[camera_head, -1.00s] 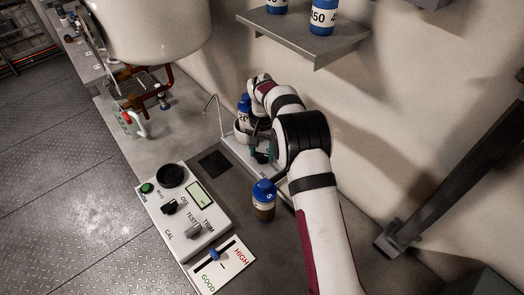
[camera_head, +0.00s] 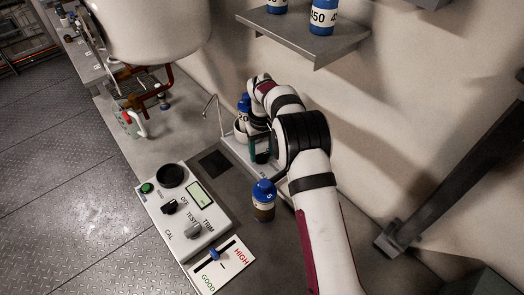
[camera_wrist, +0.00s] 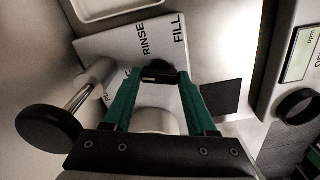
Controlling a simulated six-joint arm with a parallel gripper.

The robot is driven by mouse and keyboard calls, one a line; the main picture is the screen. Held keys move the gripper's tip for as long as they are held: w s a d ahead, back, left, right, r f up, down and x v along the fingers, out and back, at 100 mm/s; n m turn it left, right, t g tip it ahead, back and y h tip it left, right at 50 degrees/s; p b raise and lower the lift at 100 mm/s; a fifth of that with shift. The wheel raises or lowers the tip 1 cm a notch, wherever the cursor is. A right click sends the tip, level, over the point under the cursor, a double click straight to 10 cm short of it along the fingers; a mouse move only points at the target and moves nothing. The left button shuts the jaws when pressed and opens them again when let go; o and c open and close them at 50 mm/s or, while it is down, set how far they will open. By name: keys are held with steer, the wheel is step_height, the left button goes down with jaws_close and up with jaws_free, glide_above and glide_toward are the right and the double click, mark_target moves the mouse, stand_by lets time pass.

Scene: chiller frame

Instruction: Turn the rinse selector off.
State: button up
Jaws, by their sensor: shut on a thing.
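The rinse selector (camera_wrist: 158,72) is a small black knob on a pale panel (camera_wrist: 115,47) lettered RINSE and FILL, seen in the wrist view. Another label at the left is partly hidden behind a finger. My gripper (camera_wrist: 160,80) has its green fingers closed around the knob, one tip on each side. Which label the knob points to cannot be told. In the head view my gripper (camera_head: 262,148) is low over the panel by the back wall, and my arm hides much of the panel and the knob.
A blue-capped bottle (camera_head: 263,200) stands right of a white meter box (camera_head: 182,215) with knobs and a display. A black-ended metal post (camera_wrist: 50,135) is close on the left in the wrist view. A shelf (camera_head: 300,38) overhangs behind. A dark square pad (camera_head: 214,164) lies flat on the counter.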

mark_target(262, 154)
steer(key=shift+n, duration=1.7)
steer(key=o, duration=1.4)
steer(key=shift+c, duration=0.2)
steer(key=shift+r, duration=0.1)
step_height(262, 154, up, 7)
steer(key=shift+r, duration=0.2)
